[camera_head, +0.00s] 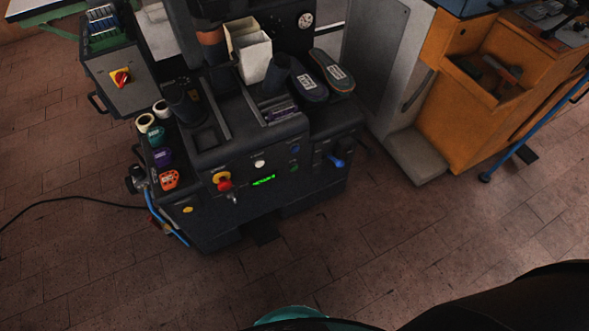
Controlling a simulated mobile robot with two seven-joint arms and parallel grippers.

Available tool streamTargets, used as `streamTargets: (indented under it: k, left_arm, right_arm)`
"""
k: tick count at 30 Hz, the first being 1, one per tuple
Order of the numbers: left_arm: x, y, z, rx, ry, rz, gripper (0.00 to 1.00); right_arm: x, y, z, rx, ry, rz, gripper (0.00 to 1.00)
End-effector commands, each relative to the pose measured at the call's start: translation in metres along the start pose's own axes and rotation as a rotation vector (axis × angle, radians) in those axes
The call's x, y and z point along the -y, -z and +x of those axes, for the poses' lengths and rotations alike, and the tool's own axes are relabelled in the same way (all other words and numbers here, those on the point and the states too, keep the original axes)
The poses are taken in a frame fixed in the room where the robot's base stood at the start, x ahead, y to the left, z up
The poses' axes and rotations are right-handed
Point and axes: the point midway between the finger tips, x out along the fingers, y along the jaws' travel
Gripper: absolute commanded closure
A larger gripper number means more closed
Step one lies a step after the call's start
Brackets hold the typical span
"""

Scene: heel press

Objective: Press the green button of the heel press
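The heel press (240,150) is a dark machine left of centre. Its sloping front panel faces me. A small dark green spot (293,167), which looks like the green button, sits at the panel's right side below a blue button (295,149). A bright green lit display (263,180) is left of it. A white button (259,164) is above the display. A red emergency stop (224,184) on yellow is at the panel's left. Neither gripper shows; a dark arm part of mine crosses the lower right.
A yellow-and-red switch box (122,78) stands left of the press. Shoes (335,75) lie on its top right. An orange cabinet (470,115) with a blue rail stands to the right. A cable (70,200) lies on the floor at left. The tiled floor before the press is clear.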

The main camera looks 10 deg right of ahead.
Motion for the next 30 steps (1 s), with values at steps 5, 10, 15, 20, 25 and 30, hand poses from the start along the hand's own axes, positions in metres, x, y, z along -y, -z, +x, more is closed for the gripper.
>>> streamTargets:
  k: [5, 10, 15, 20, 25, 30]
  left_arm:
    - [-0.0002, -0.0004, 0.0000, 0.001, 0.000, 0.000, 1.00]
    - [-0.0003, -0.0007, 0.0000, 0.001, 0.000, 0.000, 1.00]
    - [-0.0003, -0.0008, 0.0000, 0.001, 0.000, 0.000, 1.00]
    - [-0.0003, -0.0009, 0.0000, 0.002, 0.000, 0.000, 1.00]
    - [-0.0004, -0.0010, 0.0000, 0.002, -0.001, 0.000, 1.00]
    - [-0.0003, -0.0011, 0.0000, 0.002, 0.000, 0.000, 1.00]
  right_arm:
    - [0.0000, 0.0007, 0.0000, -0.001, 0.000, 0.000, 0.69]
    - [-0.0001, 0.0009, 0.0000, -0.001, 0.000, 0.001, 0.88]
    - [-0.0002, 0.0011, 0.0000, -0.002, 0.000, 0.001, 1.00]
    - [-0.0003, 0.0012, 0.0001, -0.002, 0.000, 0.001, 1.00]
    - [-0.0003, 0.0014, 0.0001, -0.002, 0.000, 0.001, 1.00]
    - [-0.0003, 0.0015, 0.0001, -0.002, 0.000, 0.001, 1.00]
